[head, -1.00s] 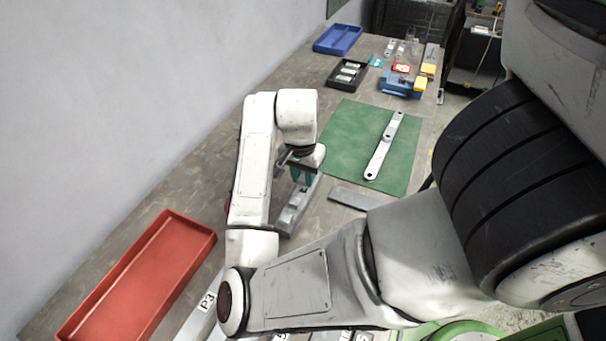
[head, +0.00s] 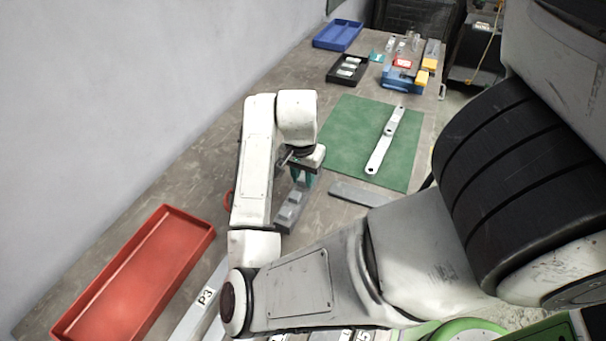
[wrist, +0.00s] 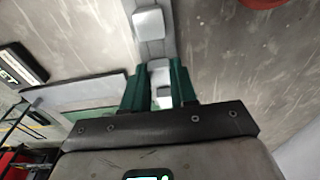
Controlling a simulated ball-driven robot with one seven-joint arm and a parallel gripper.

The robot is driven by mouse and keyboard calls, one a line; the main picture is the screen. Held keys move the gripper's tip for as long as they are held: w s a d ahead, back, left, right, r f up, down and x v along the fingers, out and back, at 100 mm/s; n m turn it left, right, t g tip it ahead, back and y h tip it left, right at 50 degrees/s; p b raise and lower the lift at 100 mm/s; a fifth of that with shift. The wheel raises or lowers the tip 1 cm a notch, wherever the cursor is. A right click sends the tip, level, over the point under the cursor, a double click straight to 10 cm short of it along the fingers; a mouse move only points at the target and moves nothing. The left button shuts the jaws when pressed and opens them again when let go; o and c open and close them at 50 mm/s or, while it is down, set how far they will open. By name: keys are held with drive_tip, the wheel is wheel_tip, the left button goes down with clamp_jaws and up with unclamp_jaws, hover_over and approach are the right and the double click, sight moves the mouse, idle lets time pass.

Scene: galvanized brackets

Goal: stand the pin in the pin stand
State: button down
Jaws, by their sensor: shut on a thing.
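My gripper (head: 304,180) points down over the grey pin stand (head: 288,217), a long block with raised steps. The stand also shows in the wrist view (wrist: 148,50), running up from between the green fingers. In the wrist view my gripper (wrist: 160,84) is shut on a small pale metal piece (wrist: 163,100), seemingly the pin. The fingers and the stand behind it hide most of its shape. I cannot tell whether the pin touches the stand or sits in it.
A red tray (head: 75,325) lies at the lower left. A green mat (head: 345,125) with a long metal bracket (head: 385,140) lies right of my gripper, and a flat grey bar (head: 362,196) lies before it. A blue tray (head: 316,43) and small boxes stand farther back.

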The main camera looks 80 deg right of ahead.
drive_tip(key=shift+f, duration=0.3)
idle(0.4)
drive_tip(key=c, duration=0.8)
unclamp_jaws()
drive_tip(key=shift+r, duration=0.1)
drive_tip(key=r, duration=0.3)
drive_tip(key=r+p, duration=0.1)
drive_tip(key=r, duration=0.5)
drive_tip(key=shift+w+a, duration=0.15)
drive_tip(key=shift+a, duration=0.25)
drive_tip(key=shift+a+r+p, duration=0.1)
drive_tip(key=shift+r+p, duration=0.2)
drive_tip(key=shift+r, duration=0.5)
